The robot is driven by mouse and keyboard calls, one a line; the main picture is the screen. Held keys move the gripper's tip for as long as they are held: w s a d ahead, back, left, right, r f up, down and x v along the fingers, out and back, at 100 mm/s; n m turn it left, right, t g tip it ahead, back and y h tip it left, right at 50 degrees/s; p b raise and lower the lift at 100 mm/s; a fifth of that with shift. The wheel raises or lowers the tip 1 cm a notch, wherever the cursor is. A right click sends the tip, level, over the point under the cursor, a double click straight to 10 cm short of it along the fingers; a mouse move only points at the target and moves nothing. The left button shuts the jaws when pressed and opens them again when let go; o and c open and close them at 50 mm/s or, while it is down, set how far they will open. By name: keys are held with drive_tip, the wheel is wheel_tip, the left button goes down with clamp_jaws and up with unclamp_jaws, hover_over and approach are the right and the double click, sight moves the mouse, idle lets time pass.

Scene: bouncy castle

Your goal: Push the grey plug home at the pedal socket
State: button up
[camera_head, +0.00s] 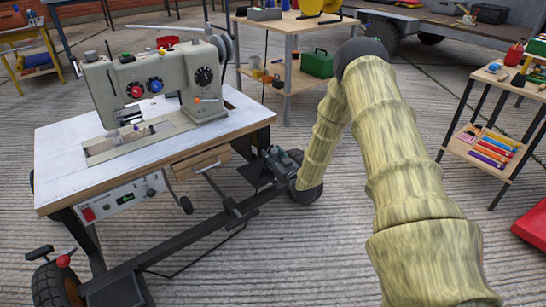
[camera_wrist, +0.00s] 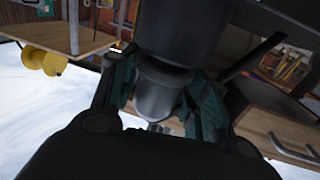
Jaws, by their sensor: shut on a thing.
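In the wrist view, my gripper (camera_wrist: 160,97) has teal-padded fingers closed on the sides of a grey plug (camera_wrist: 155,92). The plug is a smooth, rounded grey body with a small metallic bit showing below it. Its upper end meets or lies behind a large dark body (camera_wrist: 190,35); I cannot tell whether they touch. In the head view, my arm reaches down beside the sewing machine table (camera_head: 60,145), and the plug cannot be made out there. The pedal socket is not clearly identifiable in either view.
A sewing machine (camera_head: 150,85) stands on the table, with a control box (camera_head: 122,198) and a wooden drawer (camera_head: 200,163) beneath. A dark frame bar (camera_head: 190,232) runs low along the trolley. A shelf (camera_head: 490,150) stands right. The floor between is largely clear.

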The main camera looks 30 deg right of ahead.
drive_tip(key=shift+f, duration=0.3)
drive_tip(key=o, duration=1.3)
drive_tip(key=shift+c, duration=0.2)
drive_tip(key=s, duration=1.2)
drive_tip(key=shift+a, duration=0.45)
drive_tip(key=shift+a, duration=0.1)
